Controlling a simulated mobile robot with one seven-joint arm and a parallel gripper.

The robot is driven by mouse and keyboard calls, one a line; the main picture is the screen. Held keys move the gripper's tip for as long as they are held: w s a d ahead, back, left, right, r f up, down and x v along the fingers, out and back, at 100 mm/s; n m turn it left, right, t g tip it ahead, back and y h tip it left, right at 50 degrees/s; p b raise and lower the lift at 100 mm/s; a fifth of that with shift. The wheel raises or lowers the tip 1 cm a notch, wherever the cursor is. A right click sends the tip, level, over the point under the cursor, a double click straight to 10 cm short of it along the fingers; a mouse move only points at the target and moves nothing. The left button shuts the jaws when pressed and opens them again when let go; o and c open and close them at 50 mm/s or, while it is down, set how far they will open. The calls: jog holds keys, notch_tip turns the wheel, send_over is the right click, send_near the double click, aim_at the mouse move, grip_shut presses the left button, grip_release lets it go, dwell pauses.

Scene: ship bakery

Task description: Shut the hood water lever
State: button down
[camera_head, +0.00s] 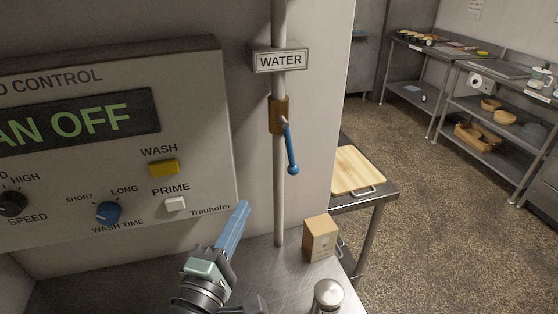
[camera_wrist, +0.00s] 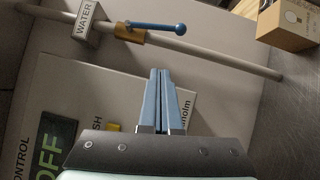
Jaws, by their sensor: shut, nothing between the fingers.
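The blue water lever (camera_head: 291,148) has a round knob end and sits on a brass valve (camera_head: 279,115) on a vertical pipe. It points down and slightly to the right, nearly along the pipe. A WATER sign (camera_head: 281,60) is fixed above it. In the wrist view the lever (camera_wrist: 158,26) lies close to the line of the pipe. My gripper (camera_head: 243,206) is below and to the left of the lever, in front of the panel's lower right corner. Its blue fingers are together and empty, apart from the lever. The wrist view shows the closed fingertips (camera_wrist: 160,72) pointing toward the pipe.
The hood control panel (camera_head: 200,130) reads FAN OFF and is to the left. A cardboard box (camera_head: 320,238) and a metal canister (camera_head: 327,296) stand on the steel counter below. A cutting board (camera_head: 358,170) lies on a table behind. Open floor is at the right.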

jog(key=p, duration=0.3)
send_near(288, 147)
jog(key=w+a+f, duration=0.2)
jog(key=w, duration=0.3)
jog(key=shift+w+d+r+p, duration=0.1)
jog(key=shift+w+d+p, duration=0.35)
jog(key=shift+d, duration=0.3)
jog(key=shift+w+d+p, duration=0.35)
jog(key=shift+w+d, duration=0.2)
jog(key=shift+d, duration=0.2)
jog(key=shift+b, duration=0.35)
jog(key=shift+d+n+t+b, duration=0.25)
jog(key=shift+n+t+b, duration=0.05)
jog(key=shift+b, duration=0.15)
